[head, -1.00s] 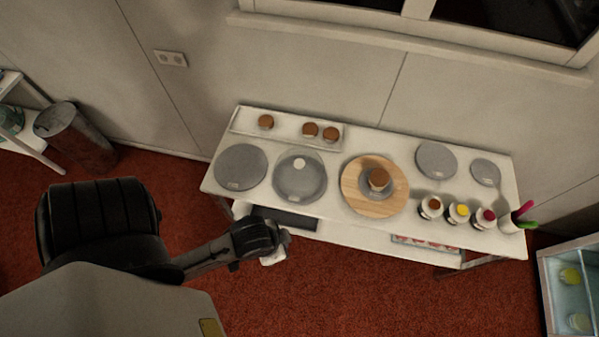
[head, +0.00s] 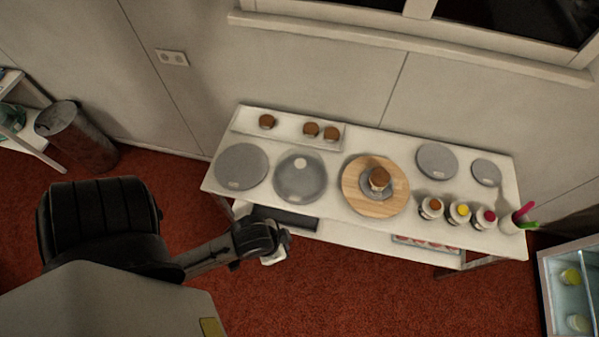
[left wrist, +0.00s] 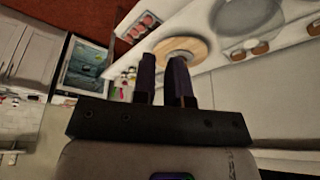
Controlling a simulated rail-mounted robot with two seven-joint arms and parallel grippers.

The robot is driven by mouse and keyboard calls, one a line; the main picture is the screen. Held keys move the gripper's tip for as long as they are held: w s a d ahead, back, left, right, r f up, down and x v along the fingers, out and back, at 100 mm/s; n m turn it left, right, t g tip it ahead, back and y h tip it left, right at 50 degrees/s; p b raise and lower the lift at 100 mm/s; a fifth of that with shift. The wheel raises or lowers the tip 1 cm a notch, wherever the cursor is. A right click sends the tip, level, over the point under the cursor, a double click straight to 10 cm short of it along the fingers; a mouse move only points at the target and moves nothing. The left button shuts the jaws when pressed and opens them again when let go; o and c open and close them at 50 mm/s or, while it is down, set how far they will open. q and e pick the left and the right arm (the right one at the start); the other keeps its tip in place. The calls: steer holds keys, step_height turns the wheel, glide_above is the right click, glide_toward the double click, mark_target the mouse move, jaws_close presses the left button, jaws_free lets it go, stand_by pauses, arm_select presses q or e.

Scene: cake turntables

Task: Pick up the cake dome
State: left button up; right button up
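The cake dome (head: 312,187) is a clear, round cover with a pale knob on top. It sits on the white table, between a grey disc on its left and a wooden turntable on its right. In the left wrist view the dome (left wrist: 240,20) shows at the upper right, beyond my fingers. My left gripper (head: 274,257) is in front of the table's front edge, below the dome in the picture and apart from it. In the left wrist view its two dark fingers (left wrist: 163,62) stand apart with nothing between them. My right gripper is not in view.
The wooden turntable (head: 358,203) carries a small brown cake (head: 380,179). Grey discs (head: 241,166) lie on the table. A white tray (head: 286,130) with small cakes lies behind the dome. Jars (head: 459,212) stand at the right. A lower shelf (head: 345,236) runs under the tabletop.

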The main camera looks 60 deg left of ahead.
arm_select(q)
steer(key=o, duration=1.2)
